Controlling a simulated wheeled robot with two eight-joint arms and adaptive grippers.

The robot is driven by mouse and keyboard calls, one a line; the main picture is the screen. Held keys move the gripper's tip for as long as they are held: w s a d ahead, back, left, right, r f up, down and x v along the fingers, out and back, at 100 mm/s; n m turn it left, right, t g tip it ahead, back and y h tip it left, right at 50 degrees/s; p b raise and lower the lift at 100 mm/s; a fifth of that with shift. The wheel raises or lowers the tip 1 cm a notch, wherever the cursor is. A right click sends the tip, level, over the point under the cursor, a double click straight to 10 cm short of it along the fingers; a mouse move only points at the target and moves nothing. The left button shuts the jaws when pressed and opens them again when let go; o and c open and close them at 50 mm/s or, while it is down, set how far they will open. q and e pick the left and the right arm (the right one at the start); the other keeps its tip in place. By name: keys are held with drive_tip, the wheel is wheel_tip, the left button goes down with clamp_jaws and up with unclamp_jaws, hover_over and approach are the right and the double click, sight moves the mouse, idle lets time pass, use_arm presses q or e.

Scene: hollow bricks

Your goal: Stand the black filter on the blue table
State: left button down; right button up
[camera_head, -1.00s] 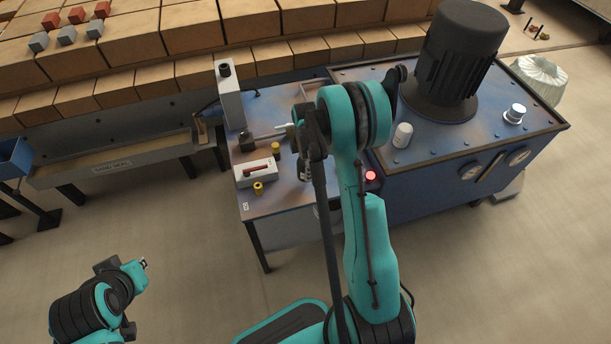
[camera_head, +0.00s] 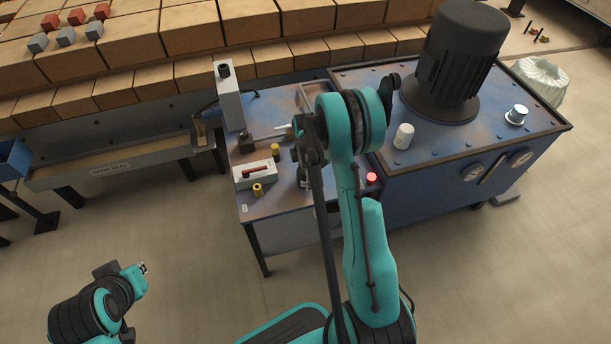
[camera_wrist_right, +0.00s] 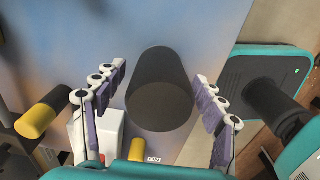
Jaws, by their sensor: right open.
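The black filter (camera_wrist_right: 160,92) is a dark cylinder with a round grey end face. It appears to stand upright on the blue table (camera_wrist_right: 190,30), seen from above in the right wrist view. My right gripper (camera_wrist_right: 159,76) is open, with one finger on each side of the filter and visible gaps to both. In the head view a dark part of the filter (camera_head: 303,179) shows beside my right arm on the blue table (camera_head: 285,206); my arm hides much of it and the right gripper. My left gripper (camera_head: 142,268) is low at the left, far from the table; its jaws are too small to judge.
Near the filter are a white box with a red handle (camera_head: 257,174), yellow cylinders (camera_head: 258,190) (camera_head: 275,150) and a red lamp (camera_head: 371,177). A blue tank with a black motor (camera_head: 462,60) and white cylinder (camera_head: 403,136) stands right. Open floor lies in front.

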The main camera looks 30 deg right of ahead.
drive_tip(key=shift+r, duration=0.1)
drive_tip(key=shift+r+p, duration=0.25)
drive_tip(key=shift+p, duration=0.05)
wheel_tip(320, 180, up, 12)
drive_tip(key=p, duration=0.4)
drive_tip(key=shift+f, duration=0.2)
drive_tip(key=s+a+r+m+t, duration=0.25)
drive_tip(key=a+r+m, duration=0.2)
drive_tip(key=r, duration=0.45)
drive_tip(key=s+a+r+m+t, duration=0.2)
drive_tip(key=s+a+r+m, duration=0.2)
drive_tip(key=s, duration=0.4)
drive_tip(key=s+a+r+m+t, duration=0.2)
drive_tip(key=s+a+r+m, duration=0.3)
drive_tip(key=s+a+m, duration=0.1)
drive_tip(key=shift+s+a+m+t, duration=0.35)
drive_tip(key=shift+s+a, duration=0.15)
drive_tip(key=shift+s, duration=0.8)
drive_tip(key=shift+c, duration=0.3)
